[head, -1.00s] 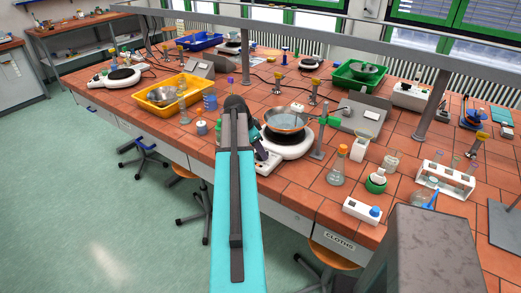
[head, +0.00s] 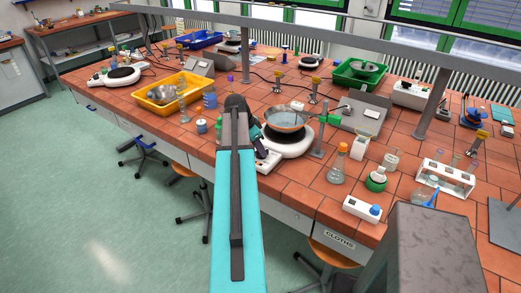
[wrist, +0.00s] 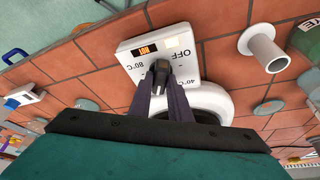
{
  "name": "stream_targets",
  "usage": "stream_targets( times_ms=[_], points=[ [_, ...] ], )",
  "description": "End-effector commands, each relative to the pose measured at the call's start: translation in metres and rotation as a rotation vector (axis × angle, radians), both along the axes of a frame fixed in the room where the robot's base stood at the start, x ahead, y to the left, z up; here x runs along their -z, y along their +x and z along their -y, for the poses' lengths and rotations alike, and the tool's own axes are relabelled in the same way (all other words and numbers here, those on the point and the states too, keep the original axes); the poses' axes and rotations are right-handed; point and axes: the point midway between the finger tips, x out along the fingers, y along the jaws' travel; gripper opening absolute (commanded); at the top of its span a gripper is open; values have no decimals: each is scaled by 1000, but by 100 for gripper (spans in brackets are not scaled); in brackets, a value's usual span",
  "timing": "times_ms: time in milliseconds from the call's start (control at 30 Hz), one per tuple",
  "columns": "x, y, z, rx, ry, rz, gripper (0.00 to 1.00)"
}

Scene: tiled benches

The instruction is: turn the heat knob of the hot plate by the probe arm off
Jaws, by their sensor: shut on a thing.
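The hot plate (head: 289,147) is white with a round top and carries a shallow metal pan (head: 285,119). A stand with a green clamp (head: 321,120) is beside it. Its front panel (wrist: 130,55) shows in the wrist view, with OFF, 40°C and 80°C marks and a small orange-lit display (wrist: 144,49). The dark heat knob (wrist: 161,67) is in the middle of the panel. My gripper (wrist: 162,76) is shut on the knob, its two fingers converging there and hiding part of it. I cannot tell where the knob points. In the head view, my arm partly hides the gripper.
A yellow tray (head: 151,103) with a metal bowl is to the left on the tiled bench. An orange-necked flask (head: 338,172) and a white block with a blue cap (head: 362,208) stand to the right. Another hot plate (head: 123,75) is at the far left.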

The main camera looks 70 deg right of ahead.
Motion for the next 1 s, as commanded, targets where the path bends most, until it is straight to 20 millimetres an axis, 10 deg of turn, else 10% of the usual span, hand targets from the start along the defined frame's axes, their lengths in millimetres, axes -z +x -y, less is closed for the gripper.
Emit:
stream_targets(
  times_ms=[1000],
  points=[
    [1, -7, -4, -721, 3, 1, 0]
  ],
)
